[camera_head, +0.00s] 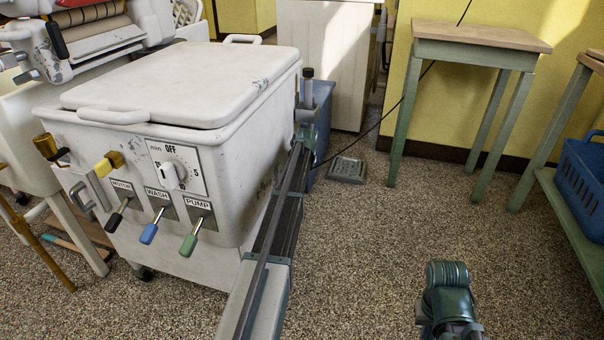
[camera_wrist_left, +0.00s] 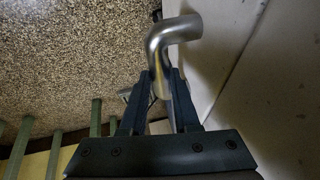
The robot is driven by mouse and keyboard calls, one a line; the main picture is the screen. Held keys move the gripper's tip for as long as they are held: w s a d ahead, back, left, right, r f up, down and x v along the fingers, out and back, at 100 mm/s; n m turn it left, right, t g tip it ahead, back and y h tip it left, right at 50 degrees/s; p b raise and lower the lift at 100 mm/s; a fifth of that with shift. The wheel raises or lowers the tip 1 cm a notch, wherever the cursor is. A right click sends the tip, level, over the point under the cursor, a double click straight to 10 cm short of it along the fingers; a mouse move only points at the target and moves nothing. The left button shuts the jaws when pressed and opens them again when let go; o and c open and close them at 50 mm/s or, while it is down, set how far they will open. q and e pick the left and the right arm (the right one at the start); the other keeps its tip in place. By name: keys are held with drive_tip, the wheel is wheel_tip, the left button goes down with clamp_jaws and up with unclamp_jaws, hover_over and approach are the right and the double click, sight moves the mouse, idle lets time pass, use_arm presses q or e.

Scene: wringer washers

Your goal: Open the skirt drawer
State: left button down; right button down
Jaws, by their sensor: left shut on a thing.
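In the left wrist view my left gripper (camera_wrist_left: 166,76) is shut on a bent metal handle (camera_wrist_left: 174,38). The handle stands out beside a pale panel (camera_wrist_left: 262,75) at the right. In the head view the white washer (camera_head: 150,95) stands at the left, lid down. My left arm reaches along its right side; its gripper and the handle are hidden there. I cannot make out the skirt drawer's outline or how far it is out. Part of my right arm shows at the bottom right, but its gripper does not.
A wood-topped table (camera_head: 478,36) stands at the back, and a blue basket (camera_head: 583,182) at the right edge. The washer's front has coloured levers (camera_head: 150,234).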

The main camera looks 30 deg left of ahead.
idle(0.8)
use_arm(q)
drive_tip(key=w+d, duration=0.2)
drive_tip(key=d, duration=0.9)
drive_tip(key=w+d, duration=0.3)
drive_tip(key=d, duration=0.7)
drive_tip(key=shift+d, duration=0.35)
drive_tip(key=shift+w, duration=0.1)
drive_tip(key=c, duration=0.7)
unclamp_jaws()
drive_tip(key=shift+o, duration=0.2)
drive_tip(key=p+v, duration=1.2)
drive_tip(key=v, duration=0.1)
drive_tip(key=shift+s+r+p, duration=0.2)
drive_tip(key=shift+r+p, duration=0.1)
drive_tip(key=shift+r, duration=0.05)
